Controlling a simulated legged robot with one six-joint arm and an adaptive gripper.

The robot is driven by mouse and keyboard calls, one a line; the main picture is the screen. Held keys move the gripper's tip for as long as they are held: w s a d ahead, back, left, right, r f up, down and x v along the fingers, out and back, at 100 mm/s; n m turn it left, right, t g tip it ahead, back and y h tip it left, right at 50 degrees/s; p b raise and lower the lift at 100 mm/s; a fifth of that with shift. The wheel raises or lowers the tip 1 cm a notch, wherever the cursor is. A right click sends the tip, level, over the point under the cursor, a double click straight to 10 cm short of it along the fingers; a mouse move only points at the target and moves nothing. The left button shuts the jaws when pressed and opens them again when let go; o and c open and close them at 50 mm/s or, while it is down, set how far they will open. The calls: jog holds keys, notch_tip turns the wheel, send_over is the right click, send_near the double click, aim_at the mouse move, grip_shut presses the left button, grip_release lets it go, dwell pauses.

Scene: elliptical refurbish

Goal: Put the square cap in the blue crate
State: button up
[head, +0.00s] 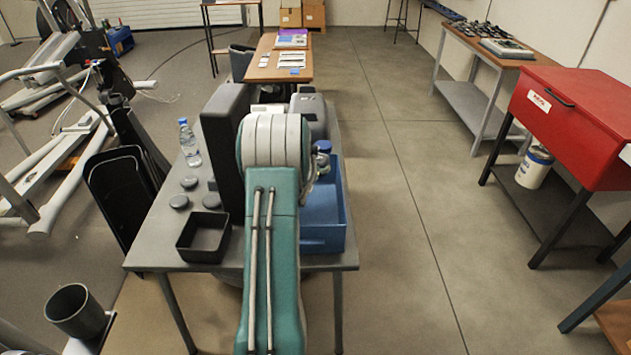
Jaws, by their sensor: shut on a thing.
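The blue crate (323,234) stands at the right side of the grey table, partly hidden behind my arm. Something with a blue top (322,158) shows at its far end. A black, square, open-topped piece (203,238) lies near the table's front edge, left of my arm; I cannot tell whether it is the square cap or a tray. Several round dark caps lie behind it, one of them near its far left corner (179,201). My arm reaches forward over the table and hides the middle. My gripper is hidden behind the arm, and so is anything in it.
A tall dark panel (224,140) stands upright just left of my arm. A water bottle (189,143) stands at the table's left edge. Black covers (122,192) lean beside the table. A red cabinet (575,120) is at the right. The floor between it and the table is clear.

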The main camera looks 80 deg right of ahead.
jog(key=shift+w+d+f, duration=0.15)
jog(key=shift+d+f, duration=0.95)
jog(key=shift+f, duration=0.5)
jog(key=shift+w+d+f, duration=0.1)
jog(key=shift+d+f, duration=0.95)
jog(key=shift+f, duration=0.6)
jog(key=shift+w+d+f, duration=0.15)
jog(key=shift+d+f, duration=0.95)
jog(key=shift+f, duration=0.5)
jog(key=shift+a+f, duration=0.1)
jog(key=shift+f, duration=0.3)
jog(key=shift+f, duration=0.15)
jog(key=o, duration=1.1)
jog(key=shift+o, duration=0.2)
